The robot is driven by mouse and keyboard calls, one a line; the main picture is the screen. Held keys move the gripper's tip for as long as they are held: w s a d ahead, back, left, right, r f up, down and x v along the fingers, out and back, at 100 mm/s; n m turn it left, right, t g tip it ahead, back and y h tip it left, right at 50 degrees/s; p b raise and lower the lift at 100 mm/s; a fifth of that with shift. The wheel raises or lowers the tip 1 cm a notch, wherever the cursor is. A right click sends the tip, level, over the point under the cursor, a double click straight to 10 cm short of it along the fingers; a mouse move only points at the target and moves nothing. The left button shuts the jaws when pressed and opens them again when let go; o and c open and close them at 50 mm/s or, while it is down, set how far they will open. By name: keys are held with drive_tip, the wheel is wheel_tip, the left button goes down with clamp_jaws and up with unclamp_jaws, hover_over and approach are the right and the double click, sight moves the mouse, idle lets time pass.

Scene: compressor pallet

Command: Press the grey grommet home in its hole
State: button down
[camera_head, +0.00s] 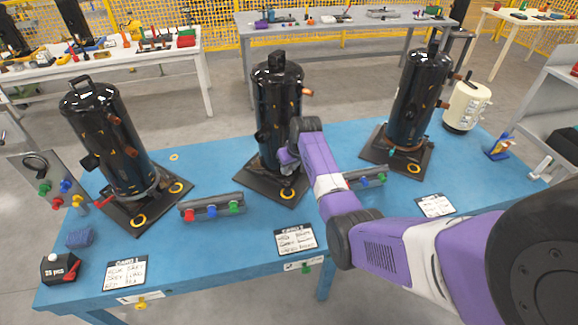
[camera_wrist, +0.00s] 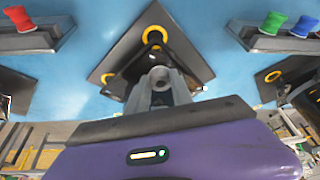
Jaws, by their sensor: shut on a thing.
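My gripper (camera_wrist: 160,92) is shut on a small round grey piece, the grey grommet (camera_wrist: 160,76), which shows between the fingertips in the wrist view. It is over the black base plate (camera_wrist: 125,62) of the middle compressor. A yellow ring grommet (camera_wrist: 154,36) sits at the plate's corner, just beyond the fingertips. In the head view my gripper (camera_head: 287,160) is beside the lower part of the black middle compressor (camera_head: 277,105), over its base plate (camera_head: 265,190). The hole under the grey grommet is hidden, and I cannot tell whether the grommet touches the plate.
Other black compressors stand at left (camera_head: 105,140) and right (camera_head: 418,90) on the blue table (camera_head: 230,245). A rack of coloured pieces (camera_head: 212,208) and a white card (camera_head: 295,240) lie in front. A cream tank (camera_head: 466,106) stands at the right.

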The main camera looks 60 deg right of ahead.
drive_tip(key=b, duration=0.3)
hover_over(290, 187)
drive_tip(key=shift+w+a+f, duration=0.1)
drive_tip(key=shift+f, duration=2.4)
drive_tip(key=shift+f+b, duration=0.95)
drive_tip(key=shift+f, duration=0.35)
drive_tip(key=c, duration=1)
unclamp_jaws()
drive_tip(key=shift+c, duration=0.2)
drive_tip(key=shift+r, duration=0.1)
drive_tip(key=v, duration=0.7)
drive_tip(key=shift+r, duration=0.25)
drive_tip(key=shift+a, duration=0.15)
